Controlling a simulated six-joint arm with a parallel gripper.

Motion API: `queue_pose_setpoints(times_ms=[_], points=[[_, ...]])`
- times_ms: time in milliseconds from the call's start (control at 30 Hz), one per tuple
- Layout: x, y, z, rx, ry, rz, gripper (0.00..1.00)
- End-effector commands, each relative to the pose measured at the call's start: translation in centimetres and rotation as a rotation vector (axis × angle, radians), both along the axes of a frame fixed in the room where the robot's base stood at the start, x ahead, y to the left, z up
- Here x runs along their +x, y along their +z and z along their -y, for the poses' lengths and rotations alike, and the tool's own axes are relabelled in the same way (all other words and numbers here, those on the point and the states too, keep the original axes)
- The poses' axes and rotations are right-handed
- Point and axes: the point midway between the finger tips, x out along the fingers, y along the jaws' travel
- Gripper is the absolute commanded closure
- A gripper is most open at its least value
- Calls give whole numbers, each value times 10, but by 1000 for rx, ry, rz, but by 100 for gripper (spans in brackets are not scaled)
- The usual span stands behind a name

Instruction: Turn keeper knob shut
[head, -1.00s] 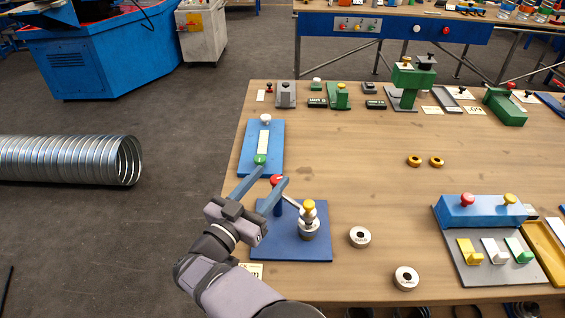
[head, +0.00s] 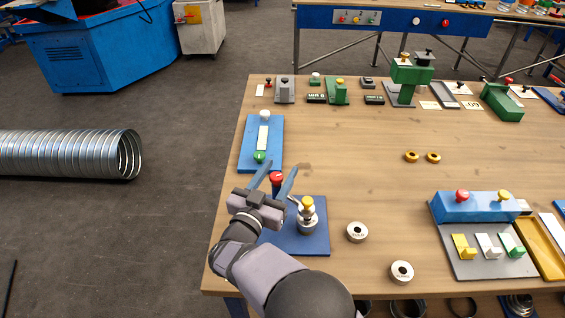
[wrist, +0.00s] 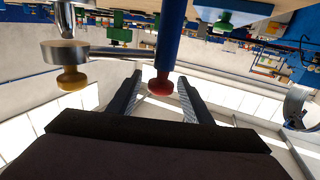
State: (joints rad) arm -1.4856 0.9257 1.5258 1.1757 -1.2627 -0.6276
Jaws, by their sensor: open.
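A blue base plate (head: 310,242) near the table's front left carries a blue post with a red knob (head: 276,177) on top. Beside the post stands a metal fixture with a yellow knob (head: 307,202), with a thin metal rod between them. My gripper (head: 280,170) is open, its fingers on either side of the red knob. In the wrist view the picture is upside down; the red knob (wrist: 162,85) sits between the open fingers, with gaps at both sides. The yellow knob (wrist: 71,80) is outside the fingers, to the left. Which knob is the keeper knob is not marked.
A blue plate with a white strip and green knob (head: 260,156) lies just behind. Two metal rings (head: 357,232) lie to the right, and a blue-and-grey block with colored levers (head: 478,235) farther right. The table's middle is mostly clear. A spiral duct (head: 70,155) is at left.

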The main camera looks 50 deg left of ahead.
Motion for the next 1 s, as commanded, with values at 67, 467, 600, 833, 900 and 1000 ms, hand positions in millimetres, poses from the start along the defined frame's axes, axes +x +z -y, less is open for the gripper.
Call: queue_pose_setpoints(times_ms=[67,467,600,833,900,1000], points=[[10,1,-4,-1,-1,0,55],[26,0,-11,-1,1,0,55],[26,0,-11,-1,1,0,55],[26,0,-11,0,0,0,96],[26,0,-11,0,-1,1,96],[26,0,-11,3,-19,3,96]])
